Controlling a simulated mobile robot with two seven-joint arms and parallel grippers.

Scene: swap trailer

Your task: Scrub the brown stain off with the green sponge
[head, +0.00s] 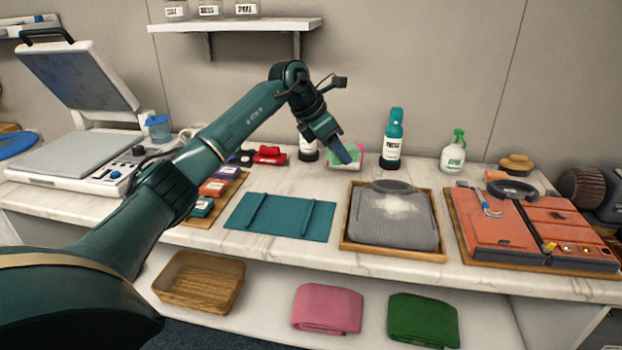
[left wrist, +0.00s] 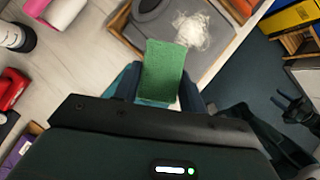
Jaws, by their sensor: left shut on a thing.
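My left gripper (head: 340,150) is shut on the green sponge (left wrist: 163,70), which stands out between the blue fingers in the left wrist view. In the head view the gripper hangs above the back of the counter, and green and pink pieces show right behind its fingers. The folded grey garment (head: 385,228) lies in a wooden tray (head: 392,252), to the right of the gripper. A pale, whitish foamy patch (head: 397,206) lies on the garment and also shows in the left wrist view (left wrist: 203,30). I see no clear brown stain.
A teal bottle (head: 392,140) and a white spray bottle with a green top (head: 453,152) stand behind the tray. A teal mat (head: 281,216) lies to its left, an orange case (head: 512,235) to its right. A heat press (head: 80,110) stands at far left.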

